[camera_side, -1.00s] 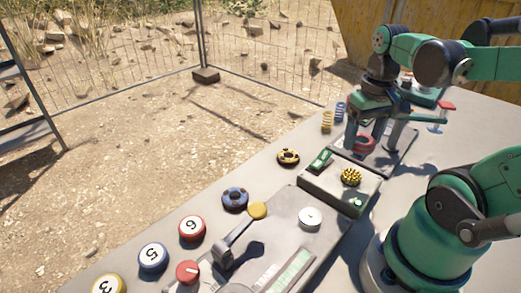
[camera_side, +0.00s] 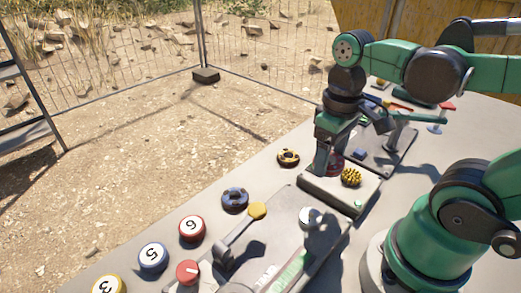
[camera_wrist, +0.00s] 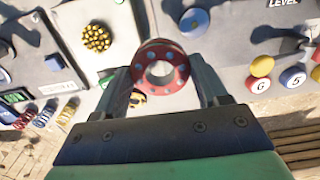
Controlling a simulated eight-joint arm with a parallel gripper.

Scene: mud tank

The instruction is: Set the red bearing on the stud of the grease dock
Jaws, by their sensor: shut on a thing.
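The red bearing (camera_wrist: 160,68) is a red ring with pale dots and an open centre. In the wrist view it sits between the two fingers of my gripper (camera_wrist: 161,88), which is shut on it. In the side view my gripper (camera_side: 331,168) holds the bearing (camera_side: 334,160) over the back-left part of a grey box (camera_side: 335,200), and fingers partly hide it. The box carries a spiky yellow knob (camera_side: 351,177), also in the wrist view (camera_wrist: 97,37). I cannot tell which fixture is the grease dock, and no stud shows clearly.
A yellow-black ring (camera_side: 288,158) and a blue ring (camera_side: 235,199) lie left of the box. A panel with a lever (camera_side: 240,240) and a pale round knob (camera_side: 308,217) is in front. Numbered discs (camera_side: 192,228) line the table edge. A plate (camera_side: 390,160) with a blue block (camera_side: 360,154) lies behind.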

